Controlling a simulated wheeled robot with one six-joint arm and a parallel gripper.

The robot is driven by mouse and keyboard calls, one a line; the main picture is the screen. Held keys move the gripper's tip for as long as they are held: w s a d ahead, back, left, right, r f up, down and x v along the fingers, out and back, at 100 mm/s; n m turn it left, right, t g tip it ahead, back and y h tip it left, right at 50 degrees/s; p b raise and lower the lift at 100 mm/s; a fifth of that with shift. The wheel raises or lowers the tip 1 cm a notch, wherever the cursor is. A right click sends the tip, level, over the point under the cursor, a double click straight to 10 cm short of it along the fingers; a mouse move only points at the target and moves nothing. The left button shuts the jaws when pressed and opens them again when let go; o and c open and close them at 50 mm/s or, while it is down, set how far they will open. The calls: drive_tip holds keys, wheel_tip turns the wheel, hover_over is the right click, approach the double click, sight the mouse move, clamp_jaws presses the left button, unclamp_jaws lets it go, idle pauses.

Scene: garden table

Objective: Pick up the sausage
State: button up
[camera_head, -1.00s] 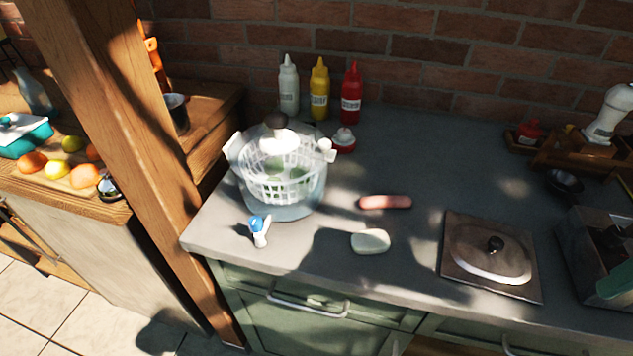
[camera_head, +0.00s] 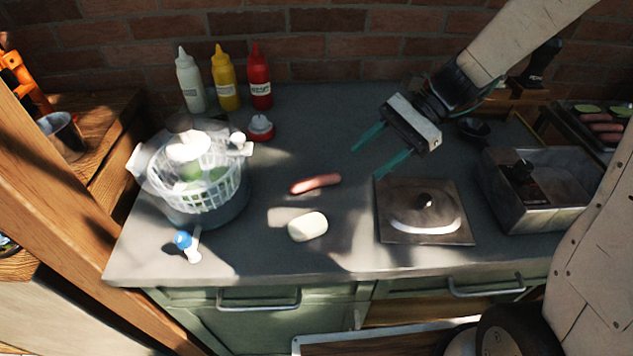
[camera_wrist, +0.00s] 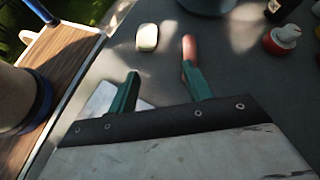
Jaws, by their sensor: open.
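The sausage (camera_head: 316,183) is pinkish-red and lies on the grey countertop (camera_head: 330,115), right of the white basket. My gripper (camera_head: 368,156) is open and empty, above the counter to the right of the sausage, with its green fingers pointing toward the left. In the wrist view the sausage (camera_wrist: 189,49) lies beyond the right fingertip, its near end close to or partly behind that finger in the picture. The gripper (camera_wrist: 162,74) shows nothing held between its fingers.
A pale oval block (camera_head: 307,227) lies just in front of the sausage. A metal lid plate (camera_head: 427,233) is to the right, and a white basket (camera_head: 222,186) stands left. Sauce bottles (camera_head: 227,83) stand at the back. A metal bin (camera_head: 552,214) is far right.

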sight(333, 175)
drive_tip(key=w+f+m+y, duration=0.1)
drive_tip(key=w+f+m, duration=0.1)
drive_tip(key=w+f, duration=0.1)
drive_tip(key=w+a+f+m+y, duration=0.1)
drive_tip(key=shift+w+f+m+t+y, duration=0.3)
drive_tip(key=shift+w+m+t, duration=0.05)
drive_tip(key=shift+m+t, duration=0.05)
drive_tip(key=shift+a+f, duration=0.15)
drive_tip(key=shift+a, duration=0.15)
drive_tip(key=x, duration=0.7)
drive_tip(key=shift+s+d+f, duration=0.15)
drive_tip(key=shift+s+f, duration=0.05)
drive_tip(key=shift+f, duration=0.1)
drive_tip(key=shift+c, duration=0.3)
drive_tip(key=c, duration=1)
